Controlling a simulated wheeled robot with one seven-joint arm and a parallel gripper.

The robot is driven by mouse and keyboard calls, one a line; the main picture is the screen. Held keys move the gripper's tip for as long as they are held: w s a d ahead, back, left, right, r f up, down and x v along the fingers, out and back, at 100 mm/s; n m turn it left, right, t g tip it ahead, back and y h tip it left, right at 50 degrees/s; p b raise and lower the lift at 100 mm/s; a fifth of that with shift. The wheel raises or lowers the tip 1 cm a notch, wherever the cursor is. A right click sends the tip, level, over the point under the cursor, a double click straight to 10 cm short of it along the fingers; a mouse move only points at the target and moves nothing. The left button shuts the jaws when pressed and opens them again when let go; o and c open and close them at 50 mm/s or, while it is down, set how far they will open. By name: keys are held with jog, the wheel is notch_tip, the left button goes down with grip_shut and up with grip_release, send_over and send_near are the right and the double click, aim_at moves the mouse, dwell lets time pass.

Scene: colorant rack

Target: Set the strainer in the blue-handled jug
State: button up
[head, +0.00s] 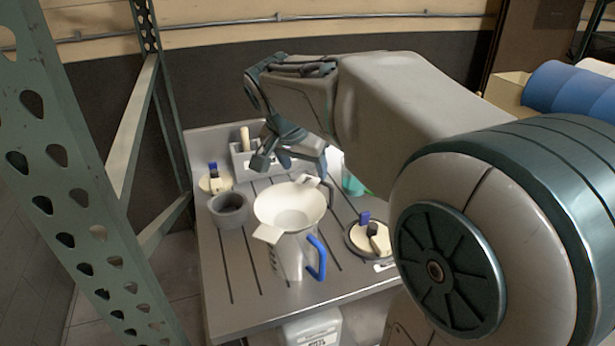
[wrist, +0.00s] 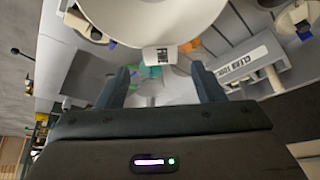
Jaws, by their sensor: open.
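The white cone-shaped strainer (head: 292,203) sits at the mouth of the blue-handled jug (head: 291,260), its wide opening facing up. Its lower part is hidden, so how deep it sits cannot be told. The jug stands upright on the grey bench, its blue handle (head: 317,258) toward the front right. My gripper (head: 291,160) is open and empty, above and behind the strainer. In the wrist view the strainer's pale bowl (wrist: 150,18) fills the top, and its tab (wrist: 158,55) shows just ahead of the gap between my open fingers (wrist: 163,78), apart from them.
A grey bowl (head: 229,209) stands left of the jug. A round lid with blue and black knobs (head: 361,241) lies to the right, another (head: 214,183) at the back left. A grey caddy (head: 243,160) stands behind. The slotted bench front (head: 237,290) is clear; a green post (head: 75,180) stands left.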

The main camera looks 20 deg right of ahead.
jog(key=shift+v, duration=2.7)
